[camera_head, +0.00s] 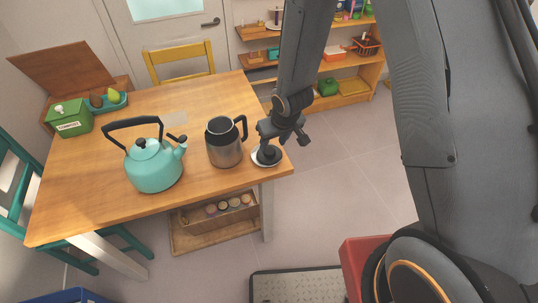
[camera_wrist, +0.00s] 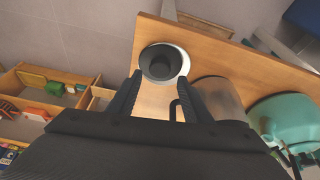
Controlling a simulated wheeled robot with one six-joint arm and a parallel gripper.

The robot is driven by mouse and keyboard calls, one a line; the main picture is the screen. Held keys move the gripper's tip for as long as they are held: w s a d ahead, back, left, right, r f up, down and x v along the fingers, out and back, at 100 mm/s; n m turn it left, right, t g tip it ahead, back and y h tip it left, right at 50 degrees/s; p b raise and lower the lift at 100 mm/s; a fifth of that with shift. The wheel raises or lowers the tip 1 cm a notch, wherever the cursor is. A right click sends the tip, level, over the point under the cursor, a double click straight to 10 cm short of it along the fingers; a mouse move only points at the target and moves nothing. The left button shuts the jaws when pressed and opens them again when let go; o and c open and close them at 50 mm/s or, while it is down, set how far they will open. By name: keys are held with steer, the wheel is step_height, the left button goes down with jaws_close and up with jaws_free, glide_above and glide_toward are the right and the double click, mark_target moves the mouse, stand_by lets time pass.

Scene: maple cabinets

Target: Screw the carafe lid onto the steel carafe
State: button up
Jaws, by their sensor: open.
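The steel carafe (camera_head: 224,147) stands upright on the wooden table, with a black rim and a black handle; its top looks open and dark. In the wrist view the carafe (camera_wrist: 219,97) is partly hidden behind my right finger. The black carafe lid (camera_head: 268,153) rests on a white round saucer near the table's right corner; it also shows in the wrist view (camera_wrist: 160,65). My gripper (camera_head: 283,140) is just above the lid. In the wrist view the fingers (camera_wrist: 158,92) are apart, with the lid beyond and between their tips, and nothing is held.
A teal kettle (camera_head: 154,164) stands left of the carafe. A green box (camera_head: 69,118) and a teal tray of fruit (camera_head: 111,103) sit at the table's far left. A yellow chair (camera_head: 181,62) stands behind. The table's back middle is clear.

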mark_target(270, 151)
steer(key=shift+b+x, duration=1.95)
steer(key=shift+x, duration=0.8)
steer(key=shift+c, duration=0.4)
steer(key=c, duration=0.7)
step_height(270, 151, up, 10)
steer(key=p, duration=1.1)
steer(key=shift+r+p, duration=0.1)
steer(key=shift+p, duration=0.2)
steer(key=shift+c, duration=0.2)
